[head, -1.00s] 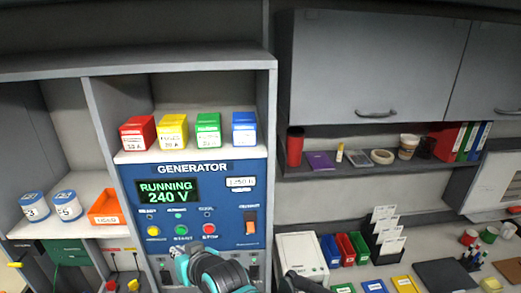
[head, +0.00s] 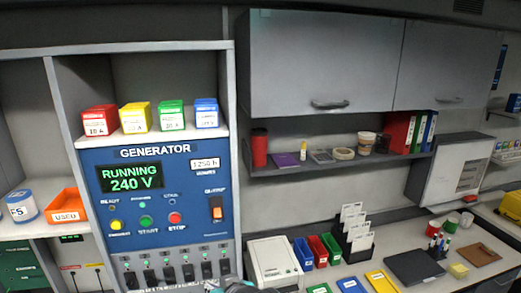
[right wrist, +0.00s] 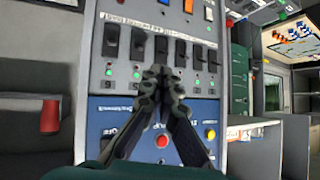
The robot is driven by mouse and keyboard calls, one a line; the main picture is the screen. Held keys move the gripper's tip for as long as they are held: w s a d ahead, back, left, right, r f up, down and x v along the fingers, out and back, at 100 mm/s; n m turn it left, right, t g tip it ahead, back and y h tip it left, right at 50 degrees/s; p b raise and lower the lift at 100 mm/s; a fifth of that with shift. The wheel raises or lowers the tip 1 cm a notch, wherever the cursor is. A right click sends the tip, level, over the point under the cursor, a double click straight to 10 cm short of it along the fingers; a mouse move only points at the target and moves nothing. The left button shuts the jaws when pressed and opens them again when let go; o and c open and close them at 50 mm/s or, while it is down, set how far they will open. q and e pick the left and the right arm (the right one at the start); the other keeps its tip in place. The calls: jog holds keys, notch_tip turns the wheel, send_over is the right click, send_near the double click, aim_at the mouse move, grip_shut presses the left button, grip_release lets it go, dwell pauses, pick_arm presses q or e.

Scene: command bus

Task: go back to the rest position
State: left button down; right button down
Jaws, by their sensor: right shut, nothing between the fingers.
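My right gripper shows only as a teal and dark piece (head: 236,286) at the bottom edge of the head view, below the generator panel. In the right wrist view its two dark fingers (right wrist: 161,74) are shut together with nothing between them. They appear in front of the generator's row of black switches (right wrist: 157,46); I cannot tell the gap. The generator panel (head: 195,238) is blue, and its display (head: 130,178) reads RUNNING 240 V. My left gripper is not in view.
A worktop (head: 335,278) to the right holds a white box (head: 273,262), several coloured bins, a card rack (head: 352,238) and a dark pad (head: 414,266). A shelf (head: 290,168) and grey cabinets (head: 320,65) are above it. Fuse boxes stand over the generator.

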jog(key=s+d+f+m+h+b, duration=0.1)
jog(key=s+d+f+h+b, duration=0.1)
jog(key=s+d+f+b, duration=0.2)
jog(key=s+d+f+m+g+h+b, duration=0.1)
jog(key=s+d+f+b, duration=0.3)
jog(key=d+f+b, duration=0.7)
jog(key=s+d+f+m+h+b, duration=0.3)
jog(key=d+f+b, duration=0.5)
jog(key=d+f, duration=0.6)
notch_tip(320, 180, down, 5)
jog(key=shift+s+d+f+g+h, duration=0.15)
jog(key=shift+s+d+g+h, duration=0.15)
jog(key=shift+s, duration=0.55)
jog(key=shift+a, duration=0.1)
